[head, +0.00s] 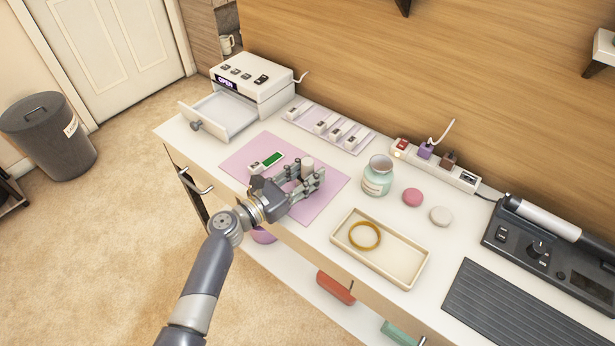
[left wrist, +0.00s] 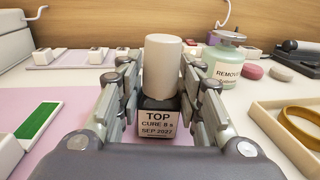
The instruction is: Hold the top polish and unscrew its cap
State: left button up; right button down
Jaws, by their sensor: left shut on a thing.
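The top polish is a small dark bottle with a tall pale cap and a label reading "TOP CURE". It stands upright between the fingers of my left gripper (head: 304,177) on the pink mat (head: 325,188). In the left wrist view the bottle (left wrist: 158,120) is centred, with its cap (left wrist: 163,65) screwed or seated on top and rising above the fingers. My left gripper (left wrist: 160,105) is shut on the bottle from both sides. In the head view the fingers hide most of the bottle; its pale cap (head: 307,164) shows. My right gripper is in neither view.
A remover jar (head: 377,177) stands right of the mat, beside pink (head: 413,197) and white (head: 441,216) round items. A tray (head: 408,272) with a gold ring (head: 365,235) lies in front. A white unit (head: 250,80) has its drawer (head: 220,117) open at the left.

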aim_at(305, 168)
pick_arm(q)
jog(key=shift+r, duration=0.45)
jog(key=r, duration=0.1)
jog(key=r+p, duration=0.1)
jog(key=shift+s+r, duration=0.35)
jog(key=shift+s, duration=0.05)
jog(key=s+r, duration=0.1)
jog(key=s, duration=1.4)
jog(key=shift+d+r+p, duration=0.2)
jog(key=shift+d+p, duration=0.05)
jog(key=shift+p, duration=0.1)
jog(key=shift+s, duration=0.1)
jog(key=o, duration=0.5)
grip_shut()
jog(key=shift+a, duration=0.1)
